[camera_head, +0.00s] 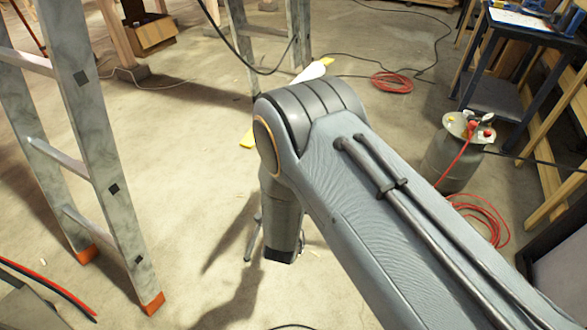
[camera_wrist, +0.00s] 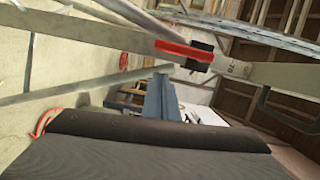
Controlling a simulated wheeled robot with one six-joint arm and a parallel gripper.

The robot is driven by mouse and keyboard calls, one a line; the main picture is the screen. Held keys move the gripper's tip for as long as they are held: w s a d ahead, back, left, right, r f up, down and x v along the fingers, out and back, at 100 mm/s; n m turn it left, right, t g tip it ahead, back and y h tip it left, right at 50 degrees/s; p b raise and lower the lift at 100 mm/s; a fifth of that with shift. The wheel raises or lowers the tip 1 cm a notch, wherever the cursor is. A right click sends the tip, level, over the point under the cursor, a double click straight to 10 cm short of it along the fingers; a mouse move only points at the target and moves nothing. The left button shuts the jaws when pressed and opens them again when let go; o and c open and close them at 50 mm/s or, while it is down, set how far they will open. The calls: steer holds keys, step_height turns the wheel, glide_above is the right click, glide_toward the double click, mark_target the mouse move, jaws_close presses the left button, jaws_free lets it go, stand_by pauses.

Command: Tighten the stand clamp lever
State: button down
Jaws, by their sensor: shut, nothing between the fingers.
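In the wrist view, a red lever (camera_wrist: 184,50) with a black clamp piece (camera_wrist: 202,44) sits where several grey bars meet. I take this to be the stand clamp. My gripper (camera_wrist: 161,78) points up from the dark housing at the bottom centre of that view. Its fingers are shut and empty. The lever shows just above and to the right of the fingertips, apart from them in the picture; I cannot tell the distance in depth. In the head view my own arm fills the centre and right and hides the fingers; the lever is not seen there.
An aluminium ladder (camera_head: 92,130) with orange feet stands at left. A grey gas bottle (camera_head: 452,160) with a red hose stands at right, near a dark workbench (camera_head: 480,60). A red cable coil (camera_head: 392,82) lies behind. The concrete floor left of my arm is mostly clear.

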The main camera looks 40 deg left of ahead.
steer(key=p+v, duration=0.1)
steer(key=v, duration=0.9)
steer(key=shift+d, duration=0.45)
steer(key=shift+w+f, duration=0.1)
